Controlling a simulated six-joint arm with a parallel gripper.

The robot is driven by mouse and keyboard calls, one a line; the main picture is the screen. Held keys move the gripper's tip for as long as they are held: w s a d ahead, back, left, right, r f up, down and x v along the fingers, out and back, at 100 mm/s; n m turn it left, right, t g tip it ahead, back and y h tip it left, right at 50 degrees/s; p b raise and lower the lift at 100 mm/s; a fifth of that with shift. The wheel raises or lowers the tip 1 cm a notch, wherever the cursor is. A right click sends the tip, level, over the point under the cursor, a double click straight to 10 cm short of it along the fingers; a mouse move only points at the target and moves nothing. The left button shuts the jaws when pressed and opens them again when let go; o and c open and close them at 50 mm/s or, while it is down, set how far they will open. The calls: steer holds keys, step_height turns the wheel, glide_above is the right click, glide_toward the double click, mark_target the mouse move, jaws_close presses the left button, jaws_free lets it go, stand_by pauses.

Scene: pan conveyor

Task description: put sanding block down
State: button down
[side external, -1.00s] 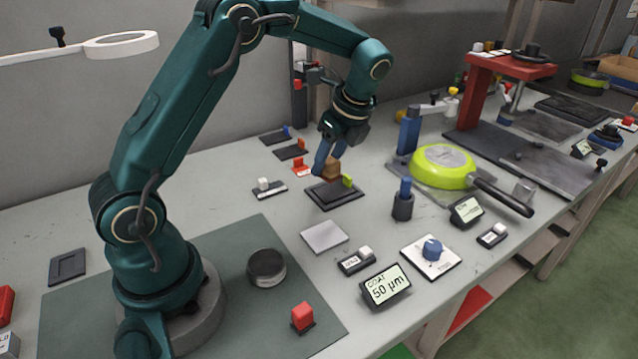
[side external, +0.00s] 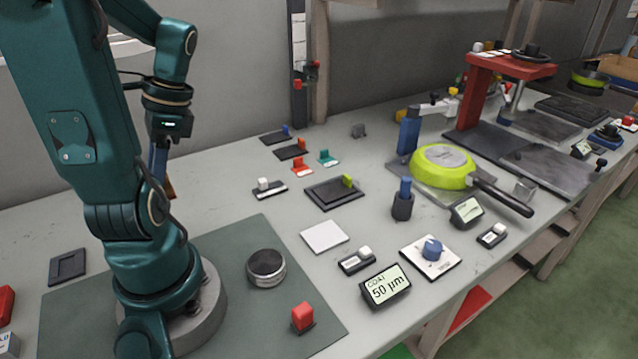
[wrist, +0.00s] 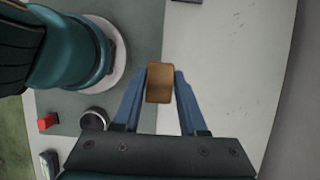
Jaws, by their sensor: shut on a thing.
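The sanding block (wrist: 160,83) is a brown block held between the two blue fingers of my gripper (wrist: 160,84) in the wrist view. My gripper is shut on it. In the side external view my gripper (side external: 162,182) hangs behind my own arm, near the back left of the bench, and only a sliver of the brown block (side external: 169,188) shows. The block appears to be in the air above the table. Its underside is hidden.
A dark frame (side external: 68,266) lies at the table's left. A black tray (side external: 334,193) with a green piece lies mid-table. A grey round puck (side external: 266,267) and a red block (side external: 302,317) are on the green mat (side external: 230,330). A lime pan (side external: 444,166) stands at right.

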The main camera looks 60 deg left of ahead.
glide_above(233, 246)
steer(key=w, duration=0.1)
steer(key=f, duration=0.7)
steer(key=shift+w, duration=0.2)
steer(key=shift+f, duration=2)
steer(key=shift+f, duration=0.2)
steer(key=shift+c, duration=2.2)
jaws_free()
steer(key=shift+r, duration=0.1)
steer(key=v, duration=1.2)
steer(key=s+d+r+t, duration=0.2)
steer(key=d+r+t, duration=0.2)
steer(key=d+t, duration=0.6)
steer(key=shift+d, duration=1.15)
